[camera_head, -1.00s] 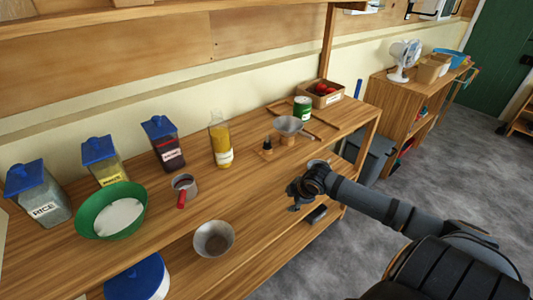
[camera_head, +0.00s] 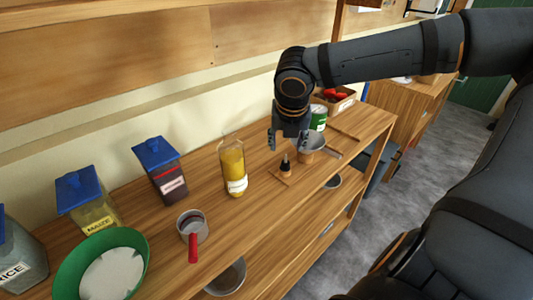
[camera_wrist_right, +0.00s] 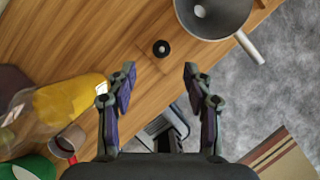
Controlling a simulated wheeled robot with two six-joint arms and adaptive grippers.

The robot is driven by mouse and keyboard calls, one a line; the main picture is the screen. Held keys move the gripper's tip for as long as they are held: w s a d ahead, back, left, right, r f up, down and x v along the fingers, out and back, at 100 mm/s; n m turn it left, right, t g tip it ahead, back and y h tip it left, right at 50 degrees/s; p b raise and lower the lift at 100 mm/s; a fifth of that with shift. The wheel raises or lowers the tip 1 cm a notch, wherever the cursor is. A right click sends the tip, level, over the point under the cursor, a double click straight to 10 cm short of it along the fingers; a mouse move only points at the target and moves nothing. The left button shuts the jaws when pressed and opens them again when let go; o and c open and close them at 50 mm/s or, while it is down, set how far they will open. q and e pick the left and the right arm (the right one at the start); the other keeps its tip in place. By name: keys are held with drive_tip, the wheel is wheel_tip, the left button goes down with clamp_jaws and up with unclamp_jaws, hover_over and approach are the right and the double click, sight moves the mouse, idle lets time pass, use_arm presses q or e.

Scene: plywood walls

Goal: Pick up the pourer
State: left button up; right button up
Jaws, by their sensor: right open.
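The pourer (camera_head: 286,163) is a small black piece with a narrow tip. It stands upright on a little wooden base on the shelf top, between the yellow bottle and the metal funnel. The right wrist view shows it from above as a dark round spot (camera_wrist_right: 161,48). My right gripper (camera_head: 289,142) points down above the pourer, apart from it. In the wrist view the gripper (camera_wrist_right: 159,73) has its fingers spread with nothing between them, and the pourer lies just beyond the fingertips. My left gripper is not in view.
The yellow bottle (camera_head: 233,168) stands left of the pourer. The funnel (camera_head: 312,143) is close on its right, with a green can (camera_head: 318,117) behind. A metal cup (camera_head: 192,229) with a red handle and a green bowl (camera_head: 70,270) lie further left.

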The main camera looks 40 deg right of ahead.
sight(286, 158)
drive_tip(key=x, duration=0.2)
drive_tip(key=b+x, duration=0.1)
drive_tip(key=x, duration=0.1)
drive_tip(key=b+x, duration=0.1)
drive_tip(key=x, duration=0.1)
drive_tip(key=shift+s+d, duration=0.15)
drive_tip(key=shift+s, duration=0.25)
drive_tip(key=x, duration=0.1)
drive_tip(key=b+x, duration=0.1)
drive_tip(key=x, duration=0.1)
drive_tip(key=shift+w+f, duration=0.25)
drive_tip(key=shift+w, duration=0.1)
drive_tip(key=shift+d, duration=0.1)
drive_tip(key=shift+s+r, duration=0.1)
drive_tip(key=shift+s, duration=0.05)
drive_tip(key=shift+c, duration=0.4)
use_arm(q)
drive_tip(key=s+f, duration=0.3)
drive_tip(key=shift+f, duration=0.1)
use_arm(e)
drive_tip(key=c, duration=0.9)
